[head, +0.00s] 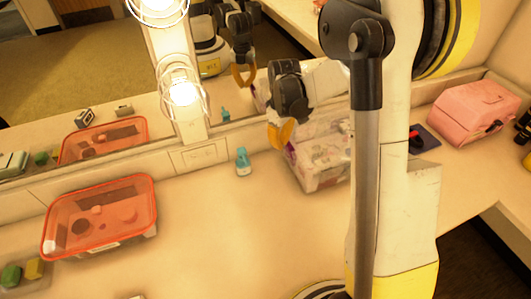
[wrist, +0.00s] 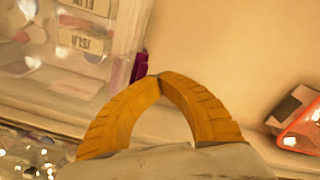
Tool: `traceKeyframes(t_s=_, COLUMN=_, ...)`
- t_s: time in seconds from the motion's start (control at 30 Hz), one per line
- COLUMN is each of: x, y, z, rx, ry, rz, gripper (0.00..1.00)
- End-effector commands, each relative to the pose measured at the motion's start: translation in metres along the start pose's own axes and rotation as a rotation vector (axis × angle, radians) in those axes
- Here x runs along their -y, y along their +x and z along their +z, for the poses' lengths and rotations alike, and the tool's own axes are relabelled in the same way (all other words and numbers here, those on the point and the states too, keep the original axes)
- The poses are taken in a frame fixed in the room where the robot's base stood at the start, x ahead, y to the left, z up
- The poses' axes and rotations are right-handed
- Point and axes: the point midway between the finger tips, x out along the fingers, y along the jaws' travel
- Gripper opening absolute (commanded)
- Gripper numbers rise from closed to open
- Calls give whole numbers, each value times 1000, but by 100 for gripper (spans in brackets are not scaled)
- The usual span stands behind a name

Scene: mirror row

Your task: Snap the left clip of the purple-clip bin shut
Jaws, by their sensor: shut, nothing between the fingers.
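The clear bin (head: 322,178) stands on the counter against the mirror wall, with mixed small contents showing through. A purple clip (head: 291,151) is on its left side, mostly behind my gripper. My gripper (head: 279,146) is shut and empty, its orange fingers pointing down at the bin's left end. In the wrist view my fingertips (wrist: 158,77) meet just beside the purple clip (wrist: 140,66), which juts from the edge of the clear bin (wrist: 85,103). I cannot tell whether they touch, or how far the clip is closed. The bin's right side is hidden behind my arm.
A small teal bottle (head: 242,162) stands left of the bin. A red-rimmed clear container (head: 100,217) lies farther left, with green and yellow blocks (head: 22,271) near it. A pink case (head: 472,110) sits at right. The counter between bottle and red-rimmed container is clear.

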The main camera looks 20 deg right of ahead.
Motion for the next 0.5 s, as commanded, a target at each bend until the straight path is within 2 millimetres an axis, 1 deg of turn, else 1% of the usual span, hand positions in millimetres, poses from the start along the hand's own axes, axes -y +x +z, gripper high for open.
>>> traceKeyframes(t_s=0.17, x=0, y=-2, z=0, rx=1, ry=1, rz=1, gripper=0)
traceKeyframes(t_s=0.5, x=5, y=-31, z=-3, rx=0, ry=-1, rz=0, gripper=0)
